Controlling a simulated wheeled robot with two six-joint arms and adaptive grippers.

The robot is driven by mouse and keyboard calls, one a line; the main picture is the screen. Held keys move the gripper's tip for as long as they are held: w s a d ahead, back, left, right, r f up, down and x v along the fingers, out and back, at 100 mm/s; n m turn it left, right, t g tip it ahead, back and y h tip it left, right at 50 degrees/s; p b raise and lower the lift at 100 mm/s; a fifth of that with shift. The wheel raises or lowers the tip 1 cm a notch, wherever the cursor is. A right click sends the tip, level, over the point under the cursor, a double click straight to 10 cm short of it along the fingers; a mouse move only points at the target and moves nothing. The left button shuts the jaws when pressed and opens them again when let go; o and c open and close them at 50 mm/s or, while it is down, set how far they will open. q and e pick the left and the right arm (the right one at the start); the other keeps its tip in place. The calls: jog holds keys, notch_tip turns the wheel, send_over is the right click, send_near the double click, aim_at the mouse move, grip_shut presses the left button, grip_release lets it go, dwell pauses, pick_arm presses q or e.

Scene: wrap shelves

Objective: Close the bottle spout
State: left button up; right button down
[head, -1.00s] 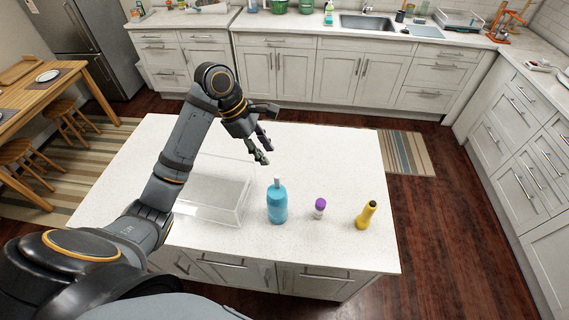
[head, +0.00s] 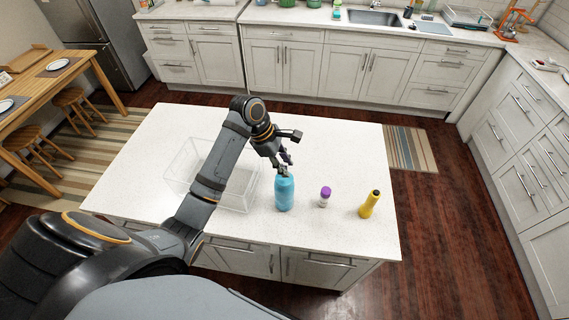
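A blue bottle (head: 284,194) stands upright on the white island counter (head: 330,150). My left gripper (head: 283,168) points down at the bottle's top, with its fingers at the spout. The spout is hidden by the fingers, so I cannot tell whether it is open or whether the fingers touch it. The gap between the fingers is too small to judge. My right gripper is not in view.
A clear open box (head: 240,200) stands left of the bottle, partly behind my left arm. A small purple-capped container (head: 325,196) and a yellow flashlight-like object (head: 370,204) stand to the right. The counter's far right part is clear.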

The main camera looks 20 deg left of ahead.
pick_arm(q)
jog(key=shift+w, duration=0.1)
jog(key=shift+c, duration=1.1)
grip_shut()
jog(key=shift+f+t, duration=0.1)
jog(key=shift+t, duration=0.2)
jog(key=shift+s+d+f+t, duration=0.1)
jog(key=shift+s+t, duration=0.4)
jog(key=shift+t, duration=0.1)
jog(key=shift+s+d+f+m+t, duration=0.15)
jog(key=shift+s+m+t, duration=0.3)
jog(key=shift+t, duration=0.65)
jog(key=shift+s+f+m+t+y, duration=0.3)
jog(key=shift+s+t+y, duration=0.15)
jog(key=shift+t, duration=0.75)
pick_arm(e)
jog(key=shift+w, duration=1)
